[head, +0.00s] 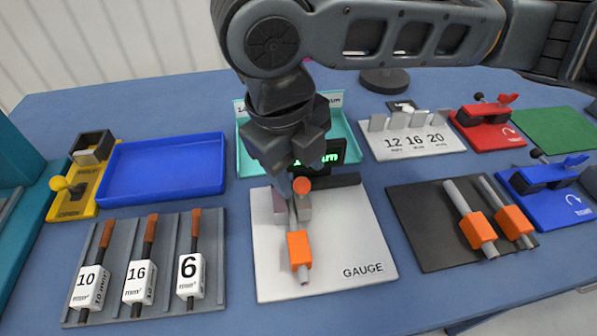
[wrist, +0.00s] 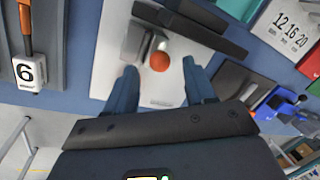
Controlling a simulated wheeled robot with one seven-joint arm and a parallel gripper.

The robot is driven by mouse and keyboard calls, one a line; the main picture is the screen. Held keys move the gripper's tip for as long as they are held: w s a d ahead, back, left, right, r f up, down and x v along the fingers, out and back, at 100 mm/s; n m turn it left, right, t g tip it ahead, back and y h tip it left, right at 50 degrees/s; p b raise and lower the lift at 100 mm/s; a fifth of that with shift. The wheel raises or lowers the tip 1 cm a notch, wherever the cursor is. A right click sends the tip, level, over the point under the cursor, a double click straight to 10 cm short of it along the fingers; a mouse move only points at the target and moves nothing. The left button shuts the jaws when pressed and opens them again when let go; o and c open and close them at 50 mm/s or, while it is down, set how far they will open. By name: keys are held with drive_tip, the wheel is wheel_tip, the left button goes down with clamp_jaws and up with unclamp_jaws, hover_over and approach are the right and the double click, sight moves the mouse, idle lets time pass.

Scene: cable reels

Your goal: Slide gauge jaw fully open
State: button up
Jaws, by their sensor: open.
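The white gauge plate (head: 350,225), lettered GAUGE, lies in the middle of the blue table. Two small grey jaw blocks stand on it, a left one (head: 279,203) and a right one (head: 304,209), with an orange round knob (head: 301,186) at the right one. In the wrist view, the knob (wrist: 160,62) shows between and beyond my open fingertips. My gripper (wrist: 161,80) is above the plate, holding nothing; whether it touches the knob I cannot tell. A grey cable piece with an orange sleeve (head: 299,250) lies at the front of the plate, its back end near the blocks.
A dark display (head: 333,157) with green characters, partly hidden by my arm, stands behind the plate. A slotted rack (head: 210,262) with labelled tools is left, a blue tray (head: 165,168) behind it. A black mat (head: 430,225) with two orange-sleeved cables and a blue clamp (head: 550,195) are right.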

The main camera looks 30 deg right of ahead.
sight(302, 195)
drive_tip(key=shift+d+f, duration=0.15)
drive_tip(key=shift+f, duration=0.55)
drive_tip(key=shift+d+f, duration=0.1)
drive_tip(key=shift+f, duration=0.55)
drive_tip(key=shift+c, duration=0.4)
clamp_jaws()
